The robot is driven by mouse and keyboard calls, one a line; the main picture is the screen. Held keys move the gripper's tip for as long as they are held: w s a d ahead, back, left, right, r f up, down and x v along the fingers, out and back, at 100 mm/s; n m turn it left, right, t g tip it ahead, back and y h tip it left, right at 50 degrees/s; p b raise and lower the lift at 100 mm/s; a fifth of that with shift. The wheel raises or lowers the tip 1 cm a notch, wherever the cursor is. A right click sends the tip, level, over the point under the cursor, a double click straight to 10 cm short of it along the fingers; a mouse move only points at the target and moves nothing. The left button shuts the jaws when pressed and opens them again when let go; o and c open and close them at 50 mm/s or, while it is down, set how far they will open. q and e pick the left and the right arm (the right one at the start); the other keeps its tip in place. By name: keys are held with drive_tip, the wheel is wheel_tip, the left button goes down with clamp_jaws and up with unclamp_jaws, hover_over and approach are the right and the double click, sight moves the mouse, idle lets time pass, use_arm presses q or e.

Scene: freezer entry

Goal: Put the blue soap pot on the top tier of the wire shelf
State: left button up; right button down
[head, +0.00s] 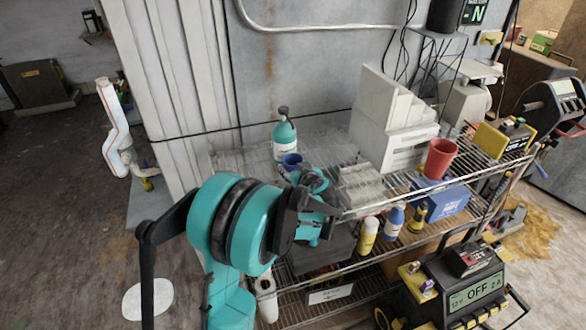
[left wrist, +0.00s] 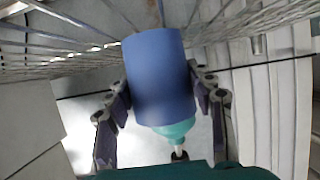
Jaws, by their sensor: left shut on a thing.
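The blue soap pot (head: 291,160) is at the left part of the wire shelf's top tier (head: 345,207), partly hidden by my left gripper (head: 308,180). In the left wrist view the pot (left wrist: 160,75) sits between the two fingers of my left gripper (left wrist: 160,92), which is shut on it. Wires of the shelf (left wrist: 60,62) show close beside the pot there. I cannot tell whether its base touches the wires. My right gripper is not in view.
A teal bottle (head: 285,138) stands just behind the pot; it also shows in the left wrist view (left wrist: 176,132). A grey stack (head: 360,185), a white machine (head: 390,125) and a red cup (head: 440,158) stand further right on the top tier. Bottles stand on the tier below.

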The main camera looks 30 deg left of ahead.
use_arm(q)
drive_tip(key=shift+f, duration=0.15)
drive_tip(key=o, duration=1.2)
drive_tip(key=shift+o, duration=0.2)
